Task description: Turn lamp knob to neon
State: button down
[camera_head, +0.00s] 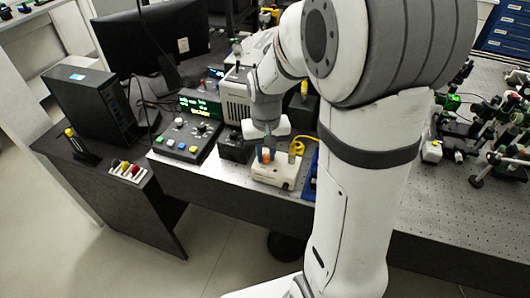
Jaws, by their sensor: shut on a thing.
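A small cream box (275,178) stands near the front edge of the bench, with a yellow cable at its right side. I take it to be the lamp unit. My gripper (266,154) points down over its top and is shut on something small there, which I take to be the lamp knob. A bit of orange and blue shows at the fingertips. The knob itself is mostly hidden, and its setting and any neon label are too small to read.
A control box (187,138) with knobs, coloured buttons and a lit display is left of the cream box. A small dark box (235,150) stands between them. A blue tray (311,178) is close on the right. My arm hides much of the bench behind.

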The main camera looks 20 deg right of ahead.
aim_at(266, 156)
jog(key=shift+w+m, duration=0.1)
jog(key=shift+m, duration=0.4)
jog(key=c, duration=1.3)
grip_release()
jog(key=shift+r, duration=0.1)
notch_tip(266, 156, up, 8)
jog(key=shift+f, duration=0.2)
jog(key=s+r+n+t, duration=0.1)
jog(key=s+n+t, duration=0.1)
jog(key=s, duration=1.2)
jog(key=shift+s+a+r+t, duration=0.15)
jog(key=shift+s+a+t, duration=0.25)
jog(key=shift+t, duration=0.1)
